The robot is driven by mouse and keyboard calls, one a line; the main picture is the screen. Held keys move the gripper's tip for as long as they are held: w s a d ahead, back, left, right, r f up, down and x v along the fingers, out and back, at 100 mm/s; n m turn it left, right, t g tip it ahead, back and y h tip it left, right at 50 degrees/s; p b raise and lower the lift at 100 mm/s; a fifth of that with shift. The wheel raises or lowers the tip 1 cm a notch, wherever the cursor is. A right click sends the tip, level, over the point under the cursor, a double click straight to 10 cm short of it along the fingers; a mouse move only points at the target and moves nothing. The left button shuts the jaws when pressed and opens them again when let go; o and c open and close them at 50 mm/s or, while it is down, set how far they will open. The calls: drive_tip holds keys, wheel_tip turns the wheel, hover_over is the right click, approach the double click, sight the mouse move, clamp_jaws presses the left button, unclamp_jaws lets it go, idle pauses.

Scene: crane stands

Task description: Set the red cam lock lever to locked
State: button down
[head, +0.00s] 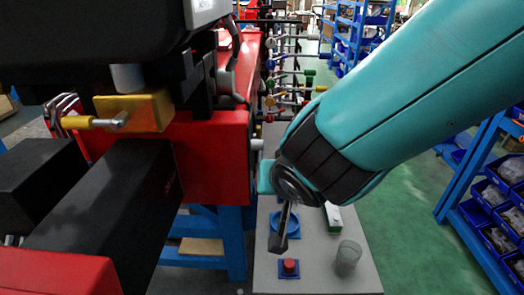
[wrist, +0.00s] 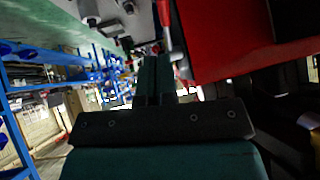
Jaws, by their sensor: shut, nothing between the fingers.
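A red-handled lever (wrist: 163,13) with a grey shank shows at the top of the wrist view, beside a large red body. I take it for the cam lock lever. My gripper (wrist: 155,62) is shut and empty, its teal fingers close together just short of the lever's grey lower part. I cannot tell whether they touch. In the head view my arm covers most of the gripper, and I cannot make out the lever. The red body (head: 213,155) is there, left of my wrist.
A grey table (head: 318,272) below my wrist carries a red button (head: 289,266), a clear cup (head: 347,257) and a blue ring-shaped part (head: 284,222). A yellow block (head: 133,111) with a yellow handle is at left. Blue shelves (head: 480,215) stand right, beyond open green floor.

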drive_tip(key=p+x, duration=0.4)
drive_tip(key=x, duration=0.9)
drive_tip(key=shift+w+a+r, duration=0.15)
drive_tip(key=shift+w+a, duration=0.2)
drive_tip(key=shift+w, duration=0.2)
